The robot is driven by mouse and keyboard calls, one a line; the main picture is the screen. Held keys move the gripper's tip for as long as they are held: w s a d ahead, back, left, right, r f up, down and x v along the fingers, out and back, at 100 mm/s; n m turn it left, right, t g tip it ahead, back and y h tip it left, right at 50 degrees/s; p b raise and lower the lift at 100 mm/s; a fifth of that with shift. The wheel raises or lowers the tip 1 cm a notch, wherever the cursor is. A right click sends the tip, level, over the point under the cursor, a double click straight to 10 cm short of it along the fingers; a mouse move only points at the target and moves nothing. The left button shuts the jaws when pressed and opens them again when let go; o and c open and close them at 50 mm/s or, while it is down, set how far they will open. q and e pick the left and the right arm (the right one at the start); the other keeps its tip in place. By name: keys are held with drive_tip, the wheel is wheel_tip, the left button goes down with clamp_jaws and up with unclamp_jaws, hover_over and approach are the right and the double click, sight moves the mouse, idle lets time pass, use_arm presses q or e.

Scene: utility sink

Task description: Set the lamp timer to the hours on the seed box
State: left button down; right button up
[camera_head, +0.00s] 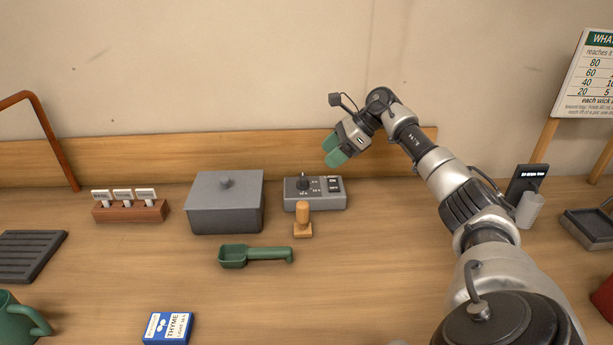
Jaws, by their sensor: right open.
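The lamp timer (315,193) is a grey box with a black dial knob, markings around it and a dark label at its right; the exact setting is too small to read. The blue and white seed box (168,328), marked THYME, lies at the front of the bench; its small print, with a line of hours, is not clearly legible. My right gripper (334,149) has green fingertips and is open and empty, above and behind the timer's right part, apart from it. My left gripper is not in view.
A wooden stamp-like peg (302,221) stands just in front of the timer. A grey lidded box (226,203) stands left of it, a green scoop (256,256) in front. A wooden label holder (130,211) is farther left. The front middle bench is clear.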

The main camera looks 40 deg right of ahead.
sight(303, 176)
drive_tip(key=p+x, duration=0.1)
drive_tip(key=x, duration=0.8)
drive_tip(key=shift+w+a+f, duration=0.1)
drive_tip(key=shift+a, duration=0.05)
drive_tip(key=shift+c, duration=0.3)
drive_tip(key=c, duration=0.9)
drive_tip(key=shift+o, duration=0.2)
